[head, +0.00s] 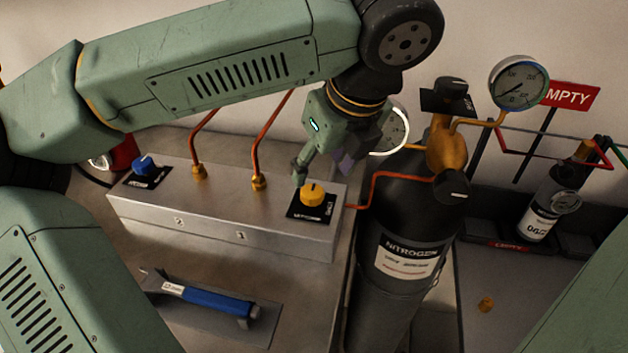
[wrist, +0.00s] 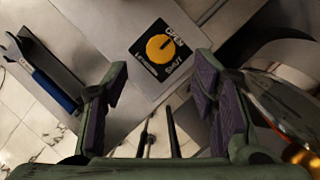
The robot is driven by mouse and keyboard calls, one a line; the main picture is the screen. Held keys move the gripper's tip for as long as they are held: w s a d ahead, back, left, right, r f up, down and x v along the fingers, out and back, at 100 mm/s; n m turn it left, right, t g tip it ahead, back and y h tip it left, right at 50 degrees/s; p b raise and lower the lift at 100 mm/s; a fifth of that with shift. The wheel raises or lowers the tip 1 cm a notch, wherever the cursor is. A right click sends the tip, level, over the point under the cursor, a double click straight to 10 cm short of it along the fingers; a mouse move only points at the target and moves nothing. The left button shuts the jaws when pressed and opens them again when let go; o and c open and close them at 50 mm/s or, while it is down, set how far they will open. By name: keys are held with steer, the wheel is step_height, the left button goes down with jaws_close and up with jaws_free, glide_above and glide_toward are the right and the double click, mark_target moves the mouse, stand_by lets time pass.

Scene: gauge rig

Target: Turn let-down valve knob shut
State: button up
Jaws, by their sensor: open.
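The let-down valve knob is a yellow round knob (head: 313,195) on a black label at the right end of the grey metal box (head: 150,212). In the wrist view, the yellow knob (wrist: 158,48) sits above the picture's middle, between the words OPEN and SHUT to its right. Its dark pointer line appears turned toward OPEN. My gripper (head: 322,168) hangs just above the knob, pointing down. In the wrist view, my gripper's two purple-padded fingers (wrist: 158,92) are spread wide, with nothing between them. The knob lies beyond the fingertips, apparently untouched.
A black nitrogen cylinder (head: 398,240) with a brass valve and gauge stands close right of the box. A copper pipe (head: 385,175) runs to it. A blue knob (head: 144,163) is at the box's left end. A blue-handled tool (head: 210,298) lies in front.

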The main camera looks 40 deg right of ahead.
mark_target(312, 191)
steer(key=p+x, duration=0.1)
steer(key=x, duration=0.6)
steer(key=shift+f, duration=0.2)
steer(key=shift+c, duration=0.4)
steer(key=c, duration=1.1)
